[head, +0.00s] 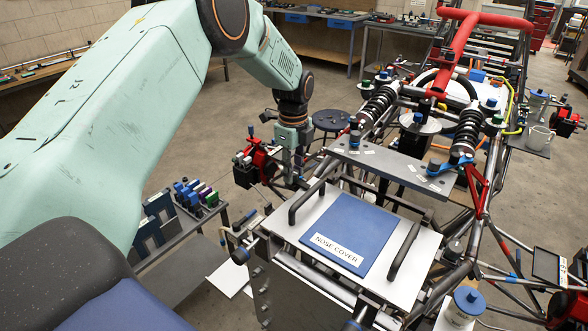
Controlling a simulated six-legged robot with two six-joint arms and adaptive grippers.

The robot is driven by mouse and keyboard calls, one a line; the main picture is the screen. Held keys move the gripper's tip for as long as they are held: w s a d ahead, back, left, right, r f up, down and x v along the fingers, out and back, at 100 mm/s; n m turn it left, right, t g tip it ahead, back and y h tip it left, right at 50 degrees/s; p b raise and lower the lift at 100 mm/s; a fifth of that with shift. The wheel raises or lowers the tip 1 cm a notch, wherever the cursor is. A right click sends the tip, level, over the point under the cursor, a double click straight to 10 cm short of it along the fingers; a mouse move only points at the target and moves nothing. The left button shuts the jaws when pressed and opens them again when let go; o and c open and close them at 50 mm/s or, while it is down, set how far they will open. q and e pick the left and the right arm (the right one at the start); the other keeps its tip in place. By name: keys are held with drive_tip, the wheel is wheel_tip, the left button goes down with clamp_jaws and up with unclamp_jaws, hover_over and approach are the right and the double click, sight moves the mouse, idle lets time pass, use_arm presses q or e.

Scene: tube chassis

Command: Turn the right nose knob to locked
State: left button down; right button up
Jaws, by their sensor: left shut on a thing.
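My left gripper (288,172) reaches down beside the far left corner of the nose cover (345,225), near one of its dark handles (307,201). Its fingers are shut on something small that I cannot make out. The cover is a white panel with a blue top pad and a "NOSE COVER" label, lying flat on the front of the chassis. Another blue round part (353,325) shows at the bottom edge. Neither shows a readable lock mark. My right gripper is not in view.
The tube chassis (480,190) with red bars and dark springs fills the right side. A small rack of coloured parts (195,195) stands at left. A round dark stool (331,121) is behind the gripper. Open floor (225,120) lies between chassis and benches.

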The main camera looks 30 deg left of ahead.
use_arm(q)
drive_tip(key=shift+w+a+r, duration=0.15)
drive_tip(key=shift+w+r, duration=0.1)
drive_tip(key=shift+r, duration=0.05)
drive_tip(key=c, duration=1.4)
unclamp_jaws()
drive_tip(key=o, duration=0.4)
drive_tip(key=shift+s+f, duration=0.15)
drive_tip(key=shift+s, duration=0.05)
drive_tip(key=shift+c, duration=0.2)
wheel_tip(320, 180, up, 12)
drive_tip(key=shift+f, duration=0.1)
